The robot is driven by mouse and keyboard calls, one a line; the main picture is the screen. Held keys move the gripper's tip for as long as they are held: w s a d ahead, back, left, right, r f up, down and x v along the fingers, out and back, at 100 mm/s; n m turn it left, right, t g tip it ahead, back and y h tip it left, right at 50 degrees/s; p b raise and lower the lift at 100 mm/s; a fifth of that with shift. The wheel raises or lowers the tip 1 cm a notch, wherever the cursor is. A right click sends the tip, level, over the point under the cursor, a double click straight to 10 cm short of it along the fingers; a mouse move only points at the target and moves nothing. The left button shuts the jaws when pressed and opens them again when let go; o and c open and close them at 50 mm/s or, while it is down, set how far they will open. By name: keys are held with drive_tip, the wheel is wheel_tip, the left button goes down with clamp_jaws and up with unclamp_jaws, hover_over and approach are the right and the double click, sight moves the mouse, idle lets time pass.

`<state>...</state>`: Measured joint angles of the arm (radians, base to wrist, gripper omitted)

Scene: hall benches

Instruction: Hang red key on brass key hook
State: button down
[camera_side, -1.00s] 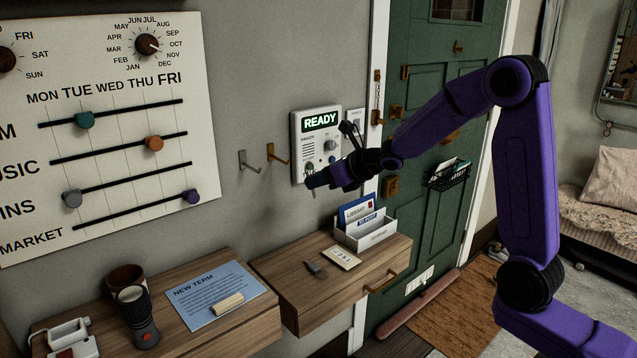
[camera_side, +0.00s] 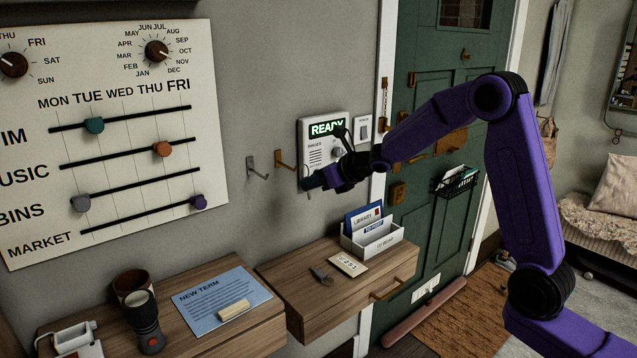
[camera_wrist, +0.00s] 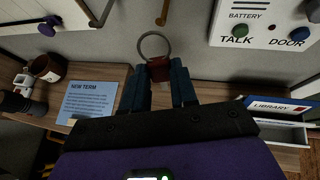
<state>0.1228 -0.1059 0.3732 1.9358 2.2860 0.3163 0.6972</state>
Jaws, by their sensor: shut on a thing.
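The red key (camera_wrist: 158,69) is pinched between the fingers of my gripper (camera_wrist: 160,84) in the wrist view. Its metal ring (camera_wrist: 154,45) stands out ahead of the fingertips. The brass key hook (camera_side: 286,161) sticks out of the wall just left of the intercom; it also shows in the wrist view (camera_wrist: 162,13), beyond the ring and slightly right of it. The ring and hook look apart. In the side view my gripper (camera_side: 312,183) is right of the brass hook and a little lower, in front of the intercom; the key is not clear there.
A grey hook (camera_side: 257,165) is left of the brass one. The intercom (camera_side: 311,150), reading READY, is close behind my gripper. Below are a wooden shelf (camera_side: 290,285) with a letter rack (camera_side: 372,238) and a dark small item (camera_side: 321,275). Free air lies between gripper and shelf.

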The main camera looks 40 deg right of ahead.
drive_tip(key=w, duration=0.1)
drive_tip(key=w+f, duration=0.1)
drive_tip(key=w, duration=0.3)
drive_tip(key=shift+w+f, duration=0.15)
drive_tip(key=shift+f, duration=0.25)
idle(0.4)
idle(0.6)
drive_tip(key=c, duration=0.8)
unclamp_jaws()
drive_tip(key=shift+r, duration=0.1)
